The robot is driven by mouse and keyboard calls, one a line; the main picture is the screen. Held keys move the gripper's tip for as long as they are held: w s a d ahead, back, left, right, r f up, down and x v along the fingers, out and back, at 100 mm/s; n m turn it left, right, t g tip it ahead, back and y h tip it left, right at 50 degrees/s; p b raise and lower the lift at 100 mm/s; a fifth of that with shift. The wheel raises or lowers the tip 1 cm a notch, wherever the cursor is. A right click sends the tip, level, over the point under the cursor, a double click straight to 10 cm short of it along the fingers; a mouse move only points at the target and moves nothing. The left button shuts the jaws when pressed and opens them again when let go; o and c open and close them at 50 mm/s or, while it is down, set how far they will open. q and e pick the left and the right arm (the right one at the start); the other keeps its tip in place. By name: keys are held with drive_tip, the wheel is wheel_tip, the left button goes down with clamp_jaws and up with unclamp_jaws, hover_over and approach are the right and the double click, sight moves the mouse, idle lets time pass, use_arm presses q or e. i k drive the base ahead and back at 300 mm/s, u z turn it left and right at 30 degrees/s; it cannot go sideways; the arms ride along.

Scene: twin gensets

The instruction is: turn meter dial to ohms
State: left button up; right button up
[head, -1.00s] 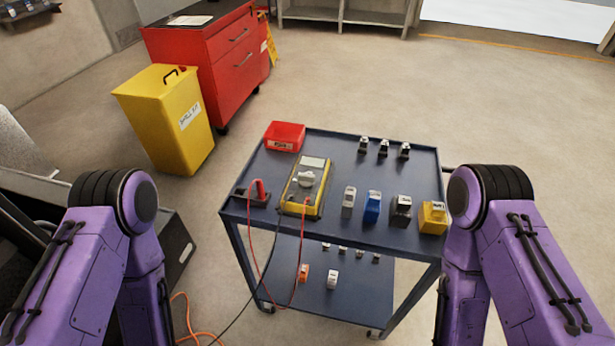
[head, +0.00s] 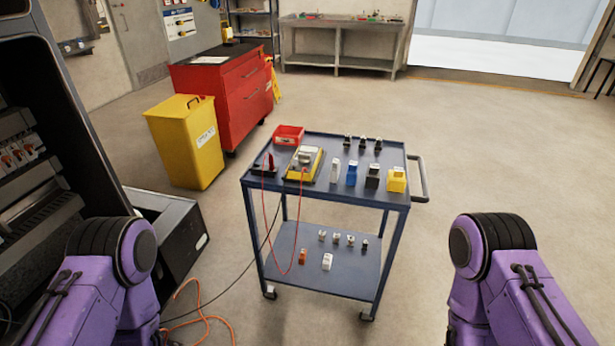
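The yellow multimeter (head: 304,164) lies on the top shelf of the blue cart (head: 325,193), towards its left side. Its pale dial (head: 305,158) faces up, but its setting is too small to read. A red lead and a black lead run from the meter area and hang over the cart's front. A red probe (head: 269,161) stands at the cart's left corner. My two purple arms show at the lower left and lower right, both apart from the cart. Neither gripper is in the picture.
A yellow spill bin (head: 187,142) and red cabinet (head: 225,95) stand behind left. An orange cable (head: 203,318) lies on the floor. Floor right of the cart is clear.

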sight(305, 158)
drive_tip(key=z, duration=1)
drive_tip(key=i, duration=0.8)
drive_tip(key=u, duration=0.2)
